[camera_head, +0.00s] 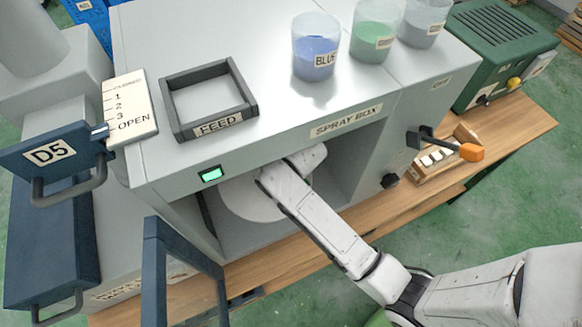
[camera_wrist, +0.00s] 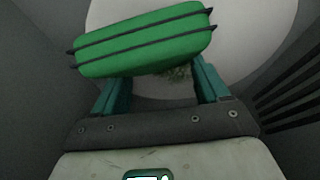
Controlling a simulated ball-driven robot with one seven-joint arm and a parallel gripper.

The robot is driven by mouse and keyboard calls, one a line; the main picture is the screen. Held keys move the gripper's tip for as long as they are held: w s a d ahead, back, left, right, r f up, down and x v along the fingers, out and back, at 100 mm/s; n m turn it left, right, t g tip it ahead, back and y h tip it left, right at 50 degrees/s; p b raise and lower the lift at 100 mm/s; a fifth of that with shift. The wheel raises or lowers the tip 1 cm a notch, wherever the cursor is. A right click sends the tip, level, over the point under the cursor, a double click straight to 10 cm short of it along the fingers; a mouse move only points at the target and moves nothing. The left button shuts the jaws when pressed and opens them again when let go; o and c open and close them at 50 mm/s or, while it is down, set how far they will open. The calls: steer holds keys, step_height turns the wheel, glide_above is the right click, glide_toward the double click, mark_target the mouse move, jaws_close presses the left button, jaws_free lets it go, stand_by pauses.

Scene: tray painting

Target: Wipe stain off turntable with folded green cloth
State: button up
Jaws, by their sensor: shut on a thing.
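The turntable is a pale round disc inside the spray box; its edge shows in the head view (camera_head: 243,203) and much of its top in the wrist view (camera_wrist: 255,28). The folded green cloth (camera_wrist: 145,40), with dark bands along it, is held across my gripper's teal fingers (camera_wrist: 160,84), over the turntable. Whether the cloth touches the disc I cannot tell. A dark speckled stain (camera_wrist: 181,73) shows on the disc just below the cloth, between the fingers; part of it may be hidden. In the head view my arm reaches through the front opening, and my fingers and the cloth are hidden.
The spray box (camera_head: 345,122) has walls close around my gripper, with dark slats (camera_wrist: 288,90) at the right. A blue-framed door (camera_head: 152,265) stands open at the left front. An orange-tipped lever (camera_head: 471,152) sticks out at the right. A feed frame (camera_head: 208,98) and cups stand on top.

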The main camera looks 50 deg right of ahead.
steer(key=shift+w+a+r, duration=0.1)
steer(key=shift+w+a, duration=0.2)
steer(key=shift+a, duration=0.45)
steer(key=shift+w+a+r, duration=0.1)
steer(key=shift+w+a, duration=0.25)
steer(key=shift+a, duration=0.35)
steer(key=shift+w+a, duration=0.3)
steer(key=shift+a, duration=0.45)
steer(key=shift+w+a+r, duration=0.1)
steer(key=shift+w+a, duration=0.3)
steer(key=shift+a, duration=0.55)
steer(key=shift+w+a+r, duration=0.1)
steer(key=shift+w+a, duration=0.3)
steer(key=shift+a, duration=0.5)
steer(key=shift+w+a, duration=0.4)
steer(key=shift+a, duration=0.55)
steer(key=shift+w+d+r, duration=0.1)
steer(key=shift+w+d, duration=0.2)
steer(key=shift+w, duration=0.45)
steer(key=shift+w+d, duration=0.3)
steer(key=shift+w, duration=0.4)
steer(key=shift+s+d+r, duration=0.15)
steer(key=shift+s+d, duration=0.75)
steer(key=shift+d, duration=1.2)
steer(key=shift+s+d+r, duration=0.2)
steer(key=shift+s+d, duration=0.65)
steer(key=shift+d, duration=1.3)
steer(key=shift+s+d+r, duration=0.15)
steer(key=shift+s+d, duration=0.75)
steer(key=shift+d, duration=1.2)
